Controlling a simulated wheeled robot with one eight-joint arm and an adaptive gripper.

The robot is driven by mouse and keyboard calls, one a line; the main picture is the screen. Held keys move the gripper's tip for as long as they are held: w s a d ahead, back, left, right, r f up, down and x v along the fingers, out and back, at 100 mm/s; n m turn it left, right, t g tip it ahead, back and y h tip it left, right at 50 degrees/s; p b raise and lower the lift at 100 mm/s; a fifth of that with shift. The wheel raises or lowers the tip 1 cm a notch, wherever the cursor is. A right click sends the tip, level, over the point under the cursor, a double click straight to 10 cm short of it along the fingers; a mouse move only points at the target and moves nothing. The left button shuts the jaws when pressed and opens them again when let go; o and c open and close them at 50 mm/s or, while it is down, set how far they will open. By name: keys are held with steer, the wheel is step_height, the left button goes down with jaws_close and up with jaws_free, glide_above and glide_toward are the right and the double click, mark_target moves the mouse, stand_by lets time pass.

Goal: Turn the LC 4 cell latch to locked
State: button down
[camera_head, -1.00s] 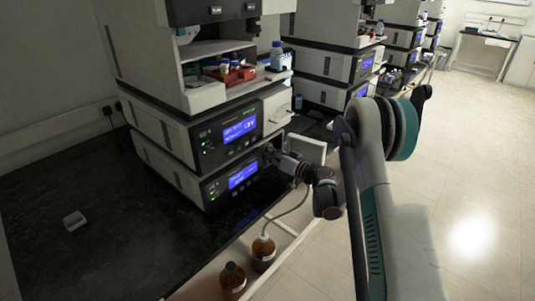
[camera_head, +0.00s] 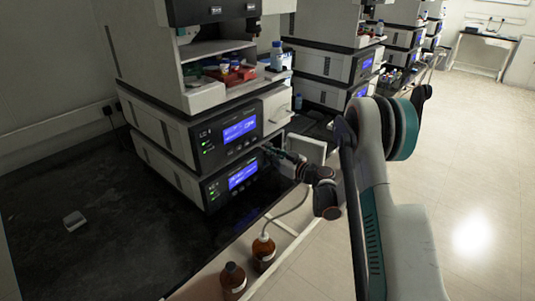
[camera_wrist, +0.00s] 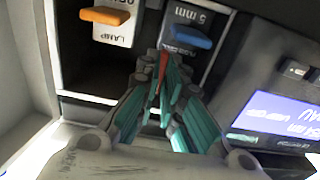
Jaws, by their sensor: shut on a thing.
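My gripper (camera_wrist: 163,72) is shut on a narrow red piece (camera_wrist: 163,66) in the wrist view. The teal fingers hide most of this piece, and I cannot read a label on it. To its right is a blue handle (camera_wrist: 190,37) on a plate marked 5 mm; to its left is an orange handle (camera_wrist: 104,15) on a plate marked LAMP. Both stand apart from the fingertips. In the head view my gripper (camera_head: 270,152) reaches the right front of the lower unit (camera_head: 225,187) in the nearest stack; the latches are too small to make out there.
A lit blue display (camera_wrist: 280,118) is close on the right in the wrist view. Brown bottles (camera_head: 264,252) with a tube stand below the bench edge. A white open panel (camera_head: 306,150) is beside my wrist. The dark bench top (camera_head: 90,240) is mostly clear.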

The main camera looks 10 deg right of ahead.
steer(key=c, duration=1.7)
jaws_free()
steer(key=v, duration=1.2)
